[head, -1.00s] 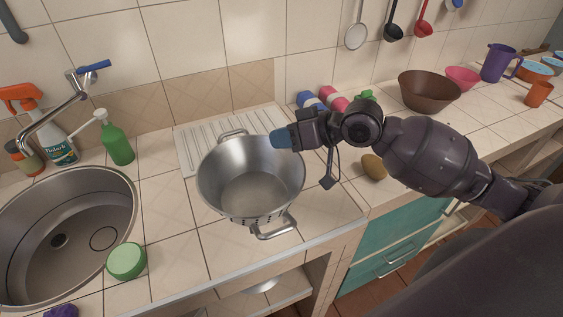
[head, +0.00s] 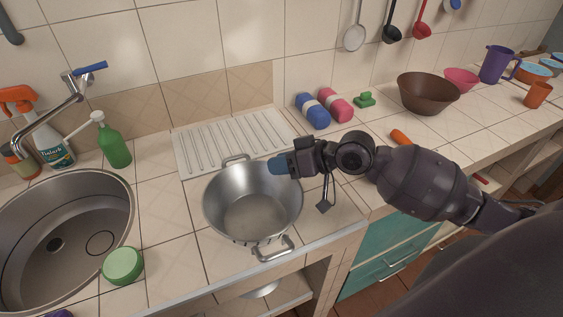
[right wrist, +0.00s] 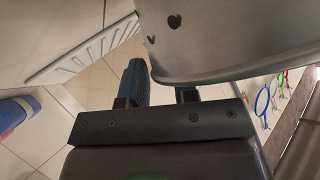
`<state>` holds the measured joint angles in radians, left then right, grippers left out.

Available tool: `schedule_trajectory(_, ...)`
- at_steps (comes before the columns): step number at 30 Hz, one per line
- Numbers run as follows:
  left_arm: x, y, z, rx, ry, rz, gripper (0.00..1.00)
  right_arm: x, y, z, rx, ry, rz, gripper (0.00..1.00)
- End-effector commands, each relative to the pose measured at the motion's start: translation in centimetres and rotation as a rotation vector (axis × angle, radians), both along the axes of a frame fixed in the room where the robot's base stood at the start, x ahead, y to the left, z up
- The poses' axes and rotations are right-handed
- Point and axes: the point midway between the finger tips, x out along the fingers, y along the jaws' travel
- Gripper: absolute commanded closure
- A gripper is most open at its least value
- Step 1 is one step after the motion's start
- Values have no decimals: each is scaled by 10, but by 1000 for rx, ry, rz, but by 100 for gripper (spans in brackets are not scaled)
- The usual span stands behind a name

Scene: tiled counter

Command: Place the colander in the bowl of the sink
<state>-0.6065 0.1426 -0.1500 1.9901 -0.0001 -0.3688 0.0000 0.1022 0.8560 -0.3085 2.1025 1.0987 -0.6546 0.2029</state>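The metal colander (head: 225,212), with two loop handles, is upright over the counter to the right of the sink. I cannot tell whether its base touches the tiles. My right gripper (head: 283,168) is at its right rim. In the right wrist view, the colander's outer wall (right wrist: 230,35) covers part of one finger, while the blue finger stands beside it. The round sink bowl (head: 95,235) is at the left and empty, with a dark drain. My left gripper is not in view.
A ribbed drainboard (head: 205,150) lies behind the colander. A tap (head: 50,120), green soap bottle (head: 113,145) and spray bottle (head: 50,140) stand behind the sink. Tiles between sink and colander are clear.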

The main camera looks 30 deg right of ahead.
Motion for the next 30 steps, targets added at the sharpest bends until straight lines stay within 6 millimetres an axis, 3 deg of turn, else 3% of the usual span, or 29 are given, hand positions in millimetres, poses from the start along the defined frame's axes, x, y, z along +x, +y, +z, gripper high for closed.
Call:
schedule_trajectory(14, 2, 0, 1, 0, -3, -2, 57, -7, -8, 4, -2, 1, -1, 66)
schedule_trajectory(30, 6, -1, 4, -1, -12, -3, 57, -62, -63, 42, -2, 3, -1, 66)
